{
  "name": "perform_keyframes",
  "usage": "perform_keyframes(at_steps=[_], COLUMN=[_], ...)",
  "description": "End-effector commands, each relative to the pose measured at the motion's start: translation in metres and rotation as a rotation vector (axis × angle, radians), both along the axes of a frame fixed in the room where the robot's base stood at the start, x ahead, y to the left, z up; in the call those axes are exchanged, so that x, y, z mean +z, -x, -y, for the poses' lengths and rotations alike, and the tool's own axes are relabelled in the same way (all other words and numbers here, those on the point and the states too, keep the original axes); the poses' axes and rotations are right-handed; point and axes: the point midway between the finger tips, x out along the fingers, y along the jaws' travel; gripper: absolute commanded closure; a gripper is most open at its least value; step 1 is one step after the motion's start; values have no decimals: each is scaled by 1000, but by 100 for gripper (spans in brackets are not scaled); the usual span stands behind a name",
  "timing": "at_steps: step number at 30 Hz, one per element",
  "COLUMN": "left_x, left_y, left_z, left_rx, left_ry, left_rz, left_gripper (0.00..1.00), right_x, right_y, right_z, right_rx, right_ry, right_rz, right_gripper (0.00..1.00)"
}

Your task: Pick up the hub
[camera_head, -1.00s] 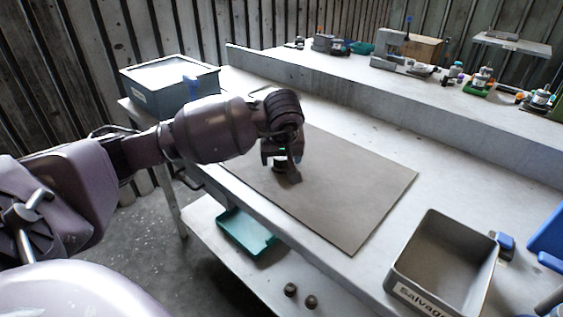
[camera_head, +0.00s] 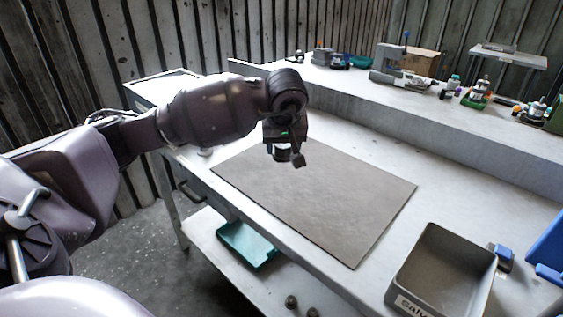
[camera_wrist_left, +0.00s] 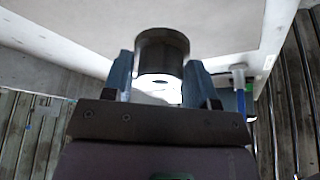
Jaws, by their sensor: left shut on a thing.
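My left gripper (camera_head: 284,158) is above the brown mat (camera_head: 330,205) on the workbench. It is shut on the hub (camera_head: 282,154), a small part with a dark rim and a bright lower body. In the left wrist view the hub (camera_wrist_left: 162,48) sits between the two fingers, its dark round end pointing away from the wrist and its bright part close to the palm. In the head view the gripper partly hides it. The right gripper is not in view.
A grey salvage bin (camera_head: 440,232) stands at the bench's front right, with blue items beside it. A raised back shelf (camera_head: 400,95) carries several small parts and fixtures. A teal tray (camera_head: 246,246) lies on the lower shelf. The mat is otherwise bare.

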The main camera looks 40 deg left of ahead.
Motion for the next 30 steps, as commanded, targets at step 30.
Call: perform_keyframes(at_steps=[30], left_x=[128], left_y=[-4], left_z=[3], left_rx=[-38], left_ry=[2], left_rz=[0], left_gripper=[74], right_x=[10], right_y=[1], right_z=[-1], right_rx=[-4], right_ry=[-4], right_rz=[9], right_gripper=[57])
